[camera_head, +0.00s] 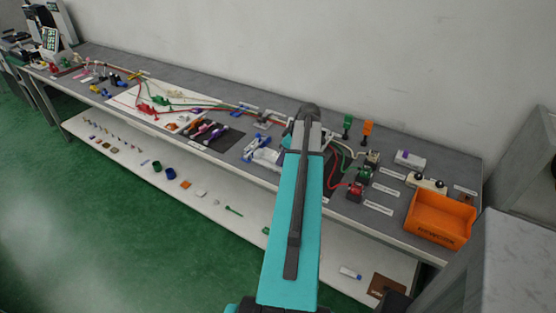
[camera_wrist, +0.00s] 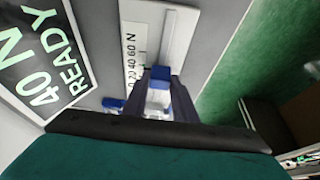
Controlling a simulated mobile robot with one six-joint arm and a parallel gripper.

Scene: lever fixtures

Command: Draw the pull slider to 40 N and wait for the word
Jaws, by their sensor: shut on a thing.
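In the wrist view, the pull slider (camera_wrist: 181,22) is a white plate with a grey rail and a printed scale reading up to 60 N. Its blue handle (camera_wrist: 161,73) sits between the dark fingers of my gripper (camera_wrist: 161,88), which is shut on it. The handle is beside the lower numbers of the scale; I cannot read its exact mark. A dark display (camera_wrist: 48,65) left of the plate reads "40 N READY". In the head view, my arm hides the gripper.
A small blue part (camera_wrist: 113,104) lies left of the fingers. In the head view, the long grey bench carries cables, tools, coloured levers (camera_head: 367,131) and an orange bin (camera_head: 438,222) at the right. A white lower shelf (camera_head: 215,205) holds small parts. Green floor is open in front.

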